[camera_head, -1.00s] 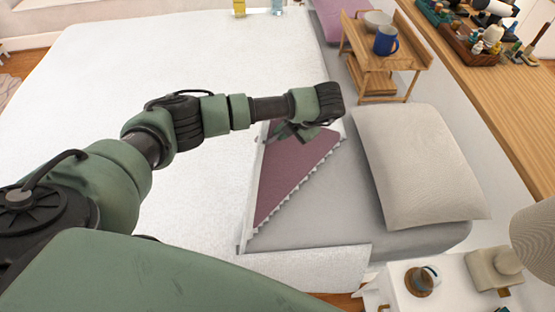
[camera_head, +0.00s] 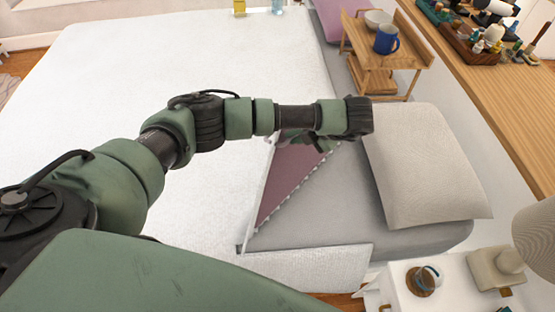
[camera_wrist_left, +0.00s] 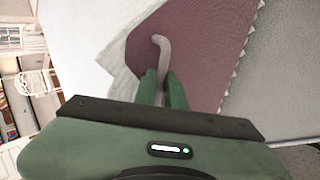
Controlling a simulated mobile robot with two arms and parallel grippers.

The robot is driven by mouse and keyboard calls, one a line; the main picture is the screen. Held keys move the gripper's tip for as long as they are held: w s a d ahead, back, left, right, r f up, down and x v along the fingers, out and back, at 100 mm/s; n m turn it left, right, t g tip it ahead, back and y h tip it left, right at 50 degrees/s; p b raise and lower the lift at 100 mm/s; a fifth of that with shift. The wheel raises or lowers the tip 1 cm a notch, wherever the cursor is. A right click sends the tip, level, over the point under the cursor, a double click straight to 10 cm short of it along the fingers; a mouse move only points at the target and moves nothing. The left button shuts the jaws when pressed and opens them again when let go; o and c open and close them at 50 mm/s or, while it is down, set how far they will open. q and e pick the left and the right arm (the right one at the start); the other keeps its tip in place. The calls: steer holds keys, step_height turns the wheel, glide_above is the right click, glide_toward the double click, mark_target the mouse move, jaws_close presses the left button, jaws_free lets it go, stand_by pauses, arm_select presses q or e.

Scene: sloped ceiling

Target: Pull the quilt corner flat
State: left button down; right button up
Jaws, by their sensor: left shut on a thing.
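The white quilt (camera_head: 180,75) covers most of the bed. Its corner near the pillow is folded back and shows a mauve underside (camera_head: 285,178) with a pale toothed edge along the grey sheet. My left gripper (camera_head: 300,138) is over the far end of this folded part, partly hidden behind my own wrist. In the left wrist view my gripper (camera_wrist_left: 163,88) is shut on the quilt, with a strip of it pinched up between the fingers and the mauve underside (camera_wrist_left: 200,45) spread around them. My right gripper is out of view.
A pale pillow (camera_head: 425,165) lies on the grey sheet (camera_head: 345,205) right of the fold. A wooden bed tray (camera_head: 385,58) with a blue mug (camera_head: 386,39) stands beyond it. A white nightstand (camera_head: 455,280) is at the lower right.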

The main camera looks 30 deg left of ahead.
arm_select(q)
steer(key=shift+s+d+f, duration=0.15)
steer(key=shift+s+d, duration=0.3)
steer(key=shift+d, duration=0.35)
steer(key=shift+f, duration=0.1)
steer(key=d, duration=0.1)
steer(key=s+d+y+b, duration=0.1)
steer(key=d, duration=0.1)
steer(key=shift+f, duration=0.2)
steer(key=d, duration=0.2)
steer(key=d+y, duration=0.1)
steer(key=shift+s+f, duration=0.2)
steer(key=shift+f, duration=0.1)
